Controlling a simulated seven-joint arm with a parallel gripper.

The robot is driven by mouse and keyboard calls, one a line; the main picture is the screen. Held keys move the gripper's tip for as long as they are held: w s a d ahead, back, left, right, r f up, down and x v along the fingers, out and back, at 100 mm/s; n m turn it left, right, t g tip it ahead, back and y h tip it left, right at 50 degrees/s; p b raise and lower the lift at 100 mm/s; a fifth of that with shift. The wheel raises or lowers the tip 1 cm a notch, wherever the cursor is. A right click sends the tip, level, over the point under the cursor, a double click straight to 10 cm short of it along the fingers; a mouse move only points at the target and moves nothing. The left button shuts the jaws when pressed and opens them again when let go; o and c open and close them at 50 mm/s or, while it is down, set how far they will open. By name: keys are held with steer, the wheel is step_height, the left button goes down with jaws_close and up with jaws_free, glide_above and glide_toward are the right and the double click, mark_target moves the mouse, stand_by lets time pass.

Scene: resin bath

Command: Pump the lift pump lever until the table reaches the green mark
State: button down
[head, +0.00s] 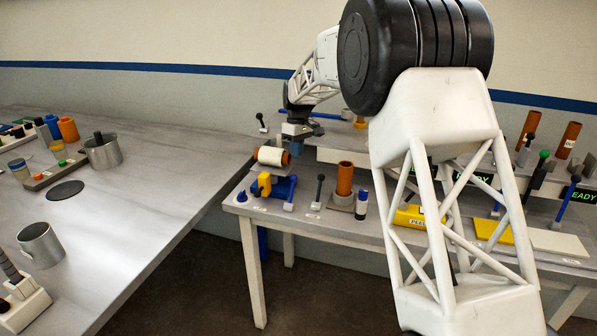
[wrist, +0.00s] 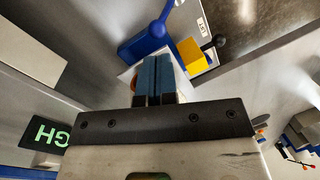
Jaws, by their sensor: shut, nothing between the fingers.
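My gripper (head: 297,134) is above the left end of the back bench, near a white roll with orange ends (head: 271,156). In the wrist view its blue fingers (wrist: 155,80) are shut together and empty. Beyond the fingertips is a blue body with a rod (wrist: 148,42), beside a yellow block (wrist: 191,56) and a black ball knob (wrist: 219,40). I cannot tell which lever is the lift pump's. No green mark is identifiable.
A lit green sign (wrist: 48,135) shows upside down in the wrist view. An orange cylinder (head: 345,178) and a blue-white bottle (head: 361,204) stand right of the black-knobbed lever. My arm hides part of the back bench.

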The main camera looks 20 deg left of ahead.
steer(key=w+g+y, duration=0.1)
steer(key=w+g, duration=0.2)
steer(key=w, duration=0.4)
steer(key=shift+d+f+n, duration=0.3)
steer(key=shift+f, duration=0.05)
steer(key=shift+f, duration=0.1)
glide_toward(292, 191)
steer(key=shift+w+a+f, duration=0.1)
steer(key=shift+w+f, duration=0.25)
steer(key=shift+f, duration=0.35)
steer(key=shift+w+a+f, duration=0.1)
steer(key=shift+w+f, duration=0.3)
steer(key=shift+f, duration=0.3)
steer(key=shift+w+a+f, duration=0.1)
steer(key=shift+w+f, duration=0.25)
steer(key=shift+f, duration=0.35)
